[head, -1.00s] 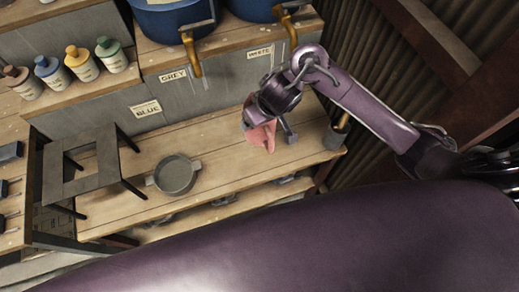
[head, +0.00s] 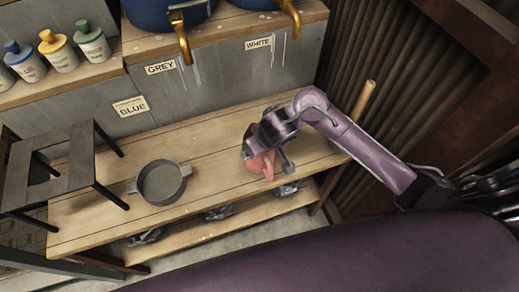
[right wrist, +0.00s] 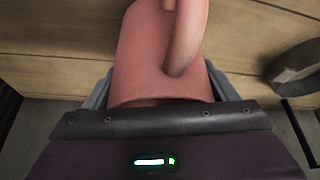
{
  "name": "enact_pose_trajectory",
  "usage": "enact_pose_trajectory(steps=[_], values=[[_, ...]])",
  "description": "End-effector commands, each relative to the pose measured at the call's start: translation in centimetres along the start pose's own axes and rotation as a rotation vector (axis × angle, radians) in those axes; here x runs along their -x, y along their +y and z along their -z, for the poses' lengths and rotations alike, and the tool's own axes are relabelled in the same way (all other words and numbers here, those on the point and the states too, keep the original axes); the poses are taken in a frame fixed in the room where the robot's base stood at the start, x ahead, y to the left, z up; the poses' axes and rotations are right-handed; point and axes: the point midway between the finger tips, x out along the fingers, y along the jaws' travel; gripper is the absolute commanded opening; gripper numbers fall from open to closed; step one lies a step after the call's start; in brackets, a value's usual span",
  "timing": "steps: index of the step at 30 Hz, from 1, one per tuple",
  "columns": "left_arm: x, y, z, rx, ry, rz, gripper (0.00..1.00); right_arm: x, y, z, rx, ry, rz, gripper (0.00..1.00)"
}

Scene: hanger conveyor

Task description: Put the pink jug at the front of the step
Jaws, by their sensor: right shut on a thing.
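The pink jug (head: 266,165) is at my right gripper (head: 268,160), over the right part of the wooden bench. In the right wrist view the jug (right wrist: 160,60) fills the middle, with its handle (right wrist: 186,45) toward the camera. My right gripper (right wrist: 165,95) is shut on the jug, with a grey finger on each side of it. In the head view the arm covers part of the jug; whether its base touches the bench I cannot tell. My left gripper is not in view.
A grey two-handled pan (head: 162,182) sits on the wooden bench (head: 215,180), left of the jug. A dark stand (head: 65,178) is further left. Large blue pots with brass taps (head: 183,45) stand on the upper ledge beside several bottles (head: 58,52). A lower shelf (head: 190,232) holds metal items.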

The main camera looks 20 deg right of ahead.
Motion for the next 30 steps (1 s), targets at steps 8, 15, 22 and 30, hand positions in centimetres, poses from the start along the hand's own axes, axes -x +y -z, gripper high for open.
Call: enact_pose_trajectory(steps=[8,15,22,30], values=[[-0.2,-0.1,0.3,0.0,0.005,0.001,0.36,-0.3,0.0,0.0,0.0,0.004,0.0,0.32],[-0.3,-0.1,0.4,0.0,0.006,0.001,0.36,-0.6,0.0,-0.3,0.0,0.0,0.0,0.87],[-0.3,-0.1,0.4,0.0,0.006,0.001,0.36,-0.6,0.0,-0.2,0.0,0.001,0.0,1.0],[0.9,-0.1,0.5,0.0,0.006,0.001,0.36,1.1,0.0,0.1,0.001,0.002,0.001,1.0]])
